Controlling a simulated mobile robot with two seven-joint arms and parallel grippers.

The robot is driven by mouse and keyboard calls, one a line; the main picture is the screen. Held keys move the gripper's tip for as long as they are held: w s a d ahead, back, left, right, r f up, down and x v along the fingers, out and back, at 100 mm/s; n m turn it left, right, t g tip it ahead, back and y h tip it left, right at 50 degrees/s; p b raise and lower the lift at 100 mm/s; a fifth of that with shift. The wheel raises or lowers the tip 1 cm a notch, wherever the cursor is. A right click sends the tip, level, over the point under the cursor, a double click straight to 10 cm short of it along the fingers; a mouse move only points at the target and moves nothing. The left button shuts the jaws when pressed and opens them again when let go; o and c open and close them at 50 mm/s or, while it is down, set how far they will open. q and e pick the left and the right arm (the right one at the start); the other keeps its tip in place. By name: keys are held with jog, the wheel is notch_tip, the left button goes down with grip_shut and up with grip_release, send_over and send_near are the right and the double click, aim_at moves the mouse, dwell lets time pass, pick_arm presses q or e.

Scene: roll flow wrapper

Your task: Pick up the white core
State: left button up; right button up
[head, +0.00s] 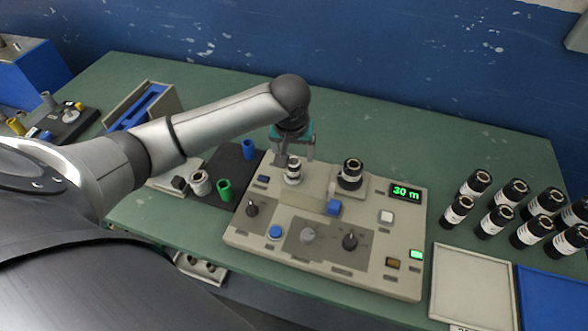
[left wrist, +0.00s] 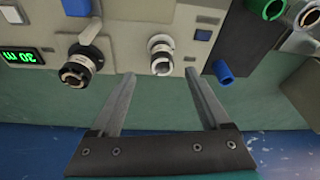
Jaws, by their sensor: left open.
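A white core (head: 200,183) stands on the dark mat (head: 236,165) beside a green core (head: 224,190). The left spindle of the grey machine carries a white ring-shaped piece (head: 293,172), which also shows in the left wrist view (left wrist: 160,54); whether it is a core cannot be told. My left gripper (head: 294,154) is open and empty, right at that spindle. In the left wrist view its fingertips (left wrist: 160,73) lie either side of the spindle's line, with the white piece just beyond them. I cannot tell the exact height gap.
The grey machine (head: 280,248) has knobs, buttons and a green "30 m" display (head: 405,191). Its right spindle holds a black piece (head: 350,172). A blue core (head: 249,150) stands on the mat. Several black rolls (head: 495,220) stand at right, behind a pale tray (head: 472,290) and blue tray (head: 550,300).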

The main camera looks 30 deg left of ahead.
aim_at(293, 163)
pick_arm(q)
jog(key=shift+w+a+f, duration=0.1)
jog(key=shift+w+f, duration=0.1)
jog(key=shift+f, duration=0.45)
jog(key=shift+w+f, duration=0.1)
jog(key=shift+f, duration=0.3)
jog(key=x, duration=0.1)
jog(key=b+x, duration=0.1)
jog(key=x, duration=0.3)
jog(key=shift+w+a+b, duration=0.15)
jog(key=shift+a+b, duration=0.2)
pick_arm(e)
jog(key=shift+w+a+f, duration=0.2)
jog(key=shift+w+f, duration=0.7)
pick_arm(q)
jog(key=shift+r, duration=0.1)
jog(key=shift+c, duration=1.3)
grip_shut()
pick_arm(e)
jog(key=shift+s, duration=0.2)
